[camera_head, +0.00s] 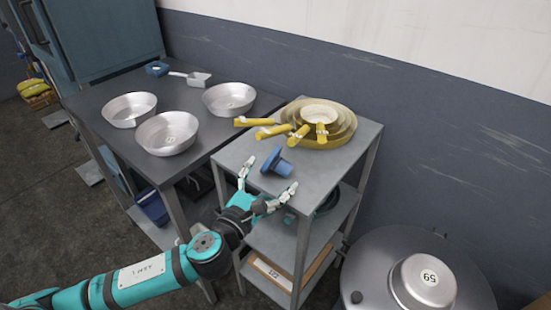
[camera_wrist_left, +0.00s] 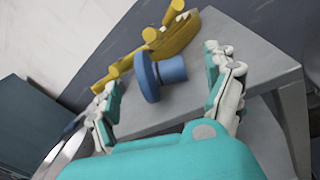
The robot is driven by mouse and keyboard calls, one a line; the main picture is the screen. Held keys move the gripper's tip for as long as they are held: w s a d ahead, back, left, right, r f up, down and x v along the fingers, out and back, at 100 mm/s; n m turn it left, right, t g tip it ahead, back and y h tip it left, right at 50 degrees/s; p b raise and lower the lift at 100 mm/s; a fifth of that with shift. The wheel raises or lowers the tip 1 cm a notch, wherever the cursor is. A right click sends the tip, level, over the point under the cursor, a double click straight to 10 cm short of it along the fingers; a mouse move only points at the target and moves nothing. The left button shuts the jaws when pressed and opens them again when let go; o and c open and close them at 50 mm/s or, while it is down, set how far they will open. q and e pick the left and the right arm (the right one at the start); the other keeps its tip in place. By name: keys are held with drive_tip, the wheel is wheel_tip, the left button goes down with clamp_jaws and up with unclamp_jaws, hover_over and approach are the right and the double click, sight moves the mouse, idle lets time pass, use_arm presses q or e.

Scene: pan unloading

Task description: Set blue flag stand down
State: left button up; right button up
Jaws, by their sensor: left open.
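The blue flag stand (camera_head: 277,162), a flat disc with a thick stub, is at the front part of the grey cart's top (camera_head: 318,192). It looks tipped on its side. My left gripper (camera_head: 268,178) is open at the cart's front edge, one finger to each side of the stand. In the left wrist view, the stand (camera_wrist_left: 160,74) sits between and beyond the spread fingers (camera_wrist_left: 161,68), with gaps on both sides. Whether its underside fully rests on the top is hard to tell. My right gripper is not in view.
Yellow pans (camera_head: 325,125) are stacked at the cart's back, handles pointing left. A dark table (camera_head: 185,88) to the left holds metal bowls (camera_head: 168,133), a small scoop (camera_head: 198,79) and a blue item (camera_head: 157,69). A large lidded drum (camera_head: 380,255) stands at right.

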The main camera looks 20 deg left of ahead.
sight(284, 161)
use_arm(q)
drive_tip(key=shift+w+d, duration=0.2)
drive_tip(key=shift+w, duration=0.9)
drive_tip(key=w, duration=0.2)
drive_tip(key=w+d+p, duration=0.1)
drive_tip(key=w, duration=0.1)
drive_tip(key=shift+w+r, duration=0.2)
drive_tip(key=shift+w, duration=0.2)
drive_tip(key=shift+c, duration=0.4)
drive_tip(key=c, duration=1.3)
drive_tip(key=shift+o, duration=0.2)
drive_tip(key=shift+r, duration=0.15)
